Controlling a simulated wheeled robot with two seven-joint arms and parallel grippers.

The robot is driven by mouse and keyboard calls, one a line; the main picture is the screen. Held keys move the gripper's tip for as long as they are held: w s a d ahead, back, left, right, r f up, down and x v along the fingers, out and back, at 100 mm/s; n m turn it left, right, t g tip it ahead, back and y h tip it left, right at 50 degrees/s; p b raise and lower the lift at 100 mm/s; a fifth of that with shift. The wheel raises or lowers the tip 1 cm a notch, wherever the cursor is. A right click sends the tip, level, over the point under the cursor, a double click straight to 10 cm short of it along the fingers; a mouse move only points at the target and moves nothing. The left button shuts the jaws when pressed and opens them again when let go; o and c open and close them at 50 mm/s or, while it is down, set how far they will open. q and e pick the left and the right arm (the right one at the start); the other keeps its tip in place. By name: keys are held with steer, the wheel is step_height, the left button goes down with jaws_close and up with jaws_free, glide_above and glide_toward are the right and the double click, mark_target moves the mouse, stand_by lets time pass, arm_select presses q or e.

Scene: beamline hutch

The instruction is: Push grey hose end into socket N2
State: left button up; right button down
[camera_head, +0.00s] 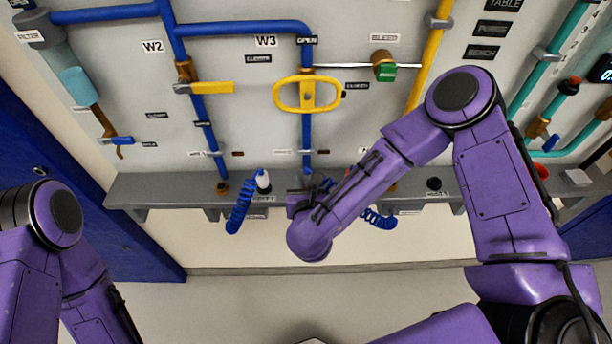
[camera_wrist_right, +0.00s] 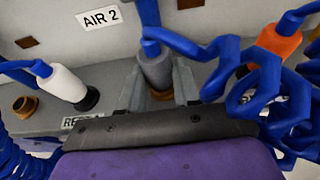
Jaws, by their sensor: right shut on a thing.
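The grey hose end (camera_wrist_right: 156,70), on a blue hose, stands roughly upright between the fingers of my right gripper (camera_wrist_right: 156,88) in the right wrist view. The gripper is shut on it. A brass socket ring (camera_wrist_right: 162,95) shows just below the grey end; I cannot tell whether the end is in it or only above it. In the head view my right gripper (camera_head: 306,190) is at the grey shelf, and my forearm hides much of it. No N2 label is readable. My left arm is at the lower left of the head view, its gripper out of sight.
A white hose end (camera_wrist_right: 63,82) stands in a black holder left of the grip. An orange hose end (camera_wrist_right: 279,40) and blue coils (camera_wrist_right: 265,95) crowd the right. An empty brass socket (camera_wrist_right: 25,105) is far left. The shelf (camera_head: 150,187) runs below the pipe panel.

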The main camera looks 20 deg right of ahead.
mark_target(307, 177)
steer(key=shift+r+p, duration=0.75)
steer(key=shift+r, duration=0.4)
stand_by(0.5)
steer(key=shift+r+p, duration=2)
steer(key=shift+r, duration=0.9)
